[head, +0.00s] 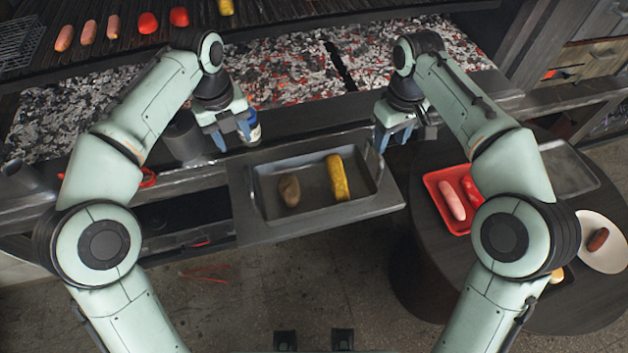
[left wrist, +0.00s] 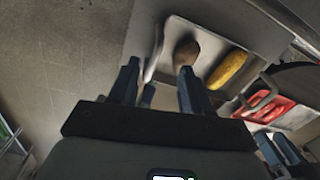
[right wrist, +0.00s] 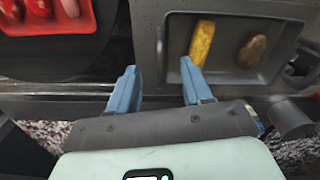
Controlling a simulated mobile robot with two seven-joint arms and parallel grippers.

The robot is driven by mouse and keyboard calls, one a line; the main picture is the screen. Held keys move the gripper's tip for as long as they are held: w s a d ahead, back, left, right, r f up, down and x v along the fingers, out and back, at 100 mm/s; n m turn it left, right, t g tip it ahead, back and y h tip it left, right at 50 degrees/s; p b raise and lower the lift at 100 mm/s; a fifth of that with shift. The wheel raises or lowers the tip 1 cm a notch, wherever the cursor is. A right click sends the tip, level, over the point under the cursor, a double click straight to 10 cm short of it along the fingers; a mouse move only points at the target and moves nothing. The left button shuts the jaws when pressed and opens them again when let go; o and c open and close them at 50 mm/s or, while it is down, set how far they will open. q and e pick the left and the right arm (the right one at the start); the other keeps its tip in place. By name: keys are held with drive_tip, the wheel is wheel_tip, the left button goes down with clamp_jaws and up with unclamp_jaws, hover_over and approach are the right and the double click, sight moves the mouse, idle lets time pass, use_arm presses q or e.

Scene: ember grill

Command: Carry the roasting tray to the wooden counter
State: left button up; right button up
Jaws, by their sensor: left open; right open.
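The roasting tray (head: 313,186) is a dark rectangular pan with upright handles at its left and right ends. It rests on a grey metal ledge (head: 300,230) and holds a potato (head: 289,191) and a corn cob (head: 337,177). My left gripper (head: 232,138) is open, above and behind the tray's left end. My right gripper (head: 394,138) is open, near the right handle (head: 374,165) but apart from it. The left wrist view shows the tray's near handle (left wrist: 155,50) beyond the open fingers. The right wrist view shows the other handle (right wrist: 160,47) beyond its fingers.
Glowing coals (head: 290,75) and a grill rack (head: 110,45) with sausages lie behind the tray. A round dark table (head: 430,240) at the right holds a red tray (head: 433,181) and a white plate (head: 612,255). Wooden drawers (head: 600,62) show at the upper right.

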sight(247, 168)
use_arm(q)
drive_tip(key=f, duration=1.2)
drive_tip(key=shift+w+d+f, duration=0.2)
drive_tip(key=shift+d+f, duration=0.05)
drive_tip(key=shift+f, duration=0.1)
use_arm(e)
wheel_tip(247, 168, down, 13)
drive_tip(key=shift+r, duration=0.15)
use_arm(q)
drive_tip(key=shift+c, duration=0.3)
use_arm(e)
drive_tip(key=shift+c, duration=0.3)
use_arm(q)
clamp_jaws()
use_arm(e)
clamp_jaws()
use_arm(q)
drive_tip(key=shift+r, duration=0.1)
